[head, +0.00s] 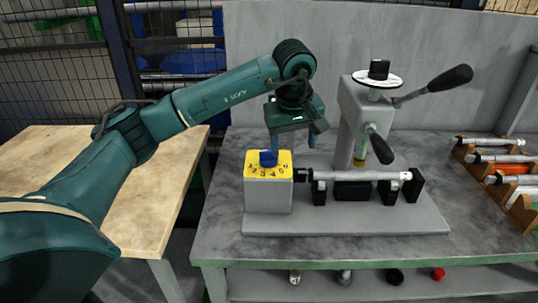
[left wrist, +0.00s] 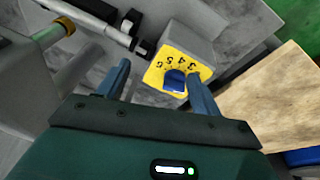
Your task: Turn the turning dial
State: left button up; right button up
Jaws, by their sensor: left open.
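The turning dial is a blue knob (head: 268,158) on a yellow plate with black numbers (head: 254,171). The plate tops a grey block at the left end of the machine. My left gripper (head: 274,150) points down just above the knob. In the left wrist view its two blue fingers (left wrist: 160,78) are spread apart and hold nothing. There the knob (left wrist: 175,80) shows between them, closer to the right finger. Whether that finger touches the knob I cannot tell. My right gripper is not in view.
A shaft (head: 345,175) on black supports lies right of the dial. Behind it stands a grey column with black-knobbed levers (head: 450,80). A wooden rack with several cylinders (head: 500,158) is at the right. A wooden table (head: 150,215) is at the left.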

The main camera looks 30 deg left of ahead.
pick_arm(q)
jog(key=y, duration=0.2)
send_near(269, 151)
jog(key=d+r, duration=0.1)
jog(key=r, duration=0.1)
jog(key=x, duration=0.8)
jog(key=p+x, duration=0.1)
jog(key=x, duration=0.3)
jog(key=shift+s+a+f, duration=0.15)
jog(key=shift+a+f, duration=0.2)
jog(key=shift+a, duration=0.1)
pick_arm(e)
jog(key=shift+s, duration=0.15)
pick_arm(q)
jog(key=shift+c, duration=0.5)
jog(key=c, duration=0.8)
jog(key=shift+c, duration=0.2)
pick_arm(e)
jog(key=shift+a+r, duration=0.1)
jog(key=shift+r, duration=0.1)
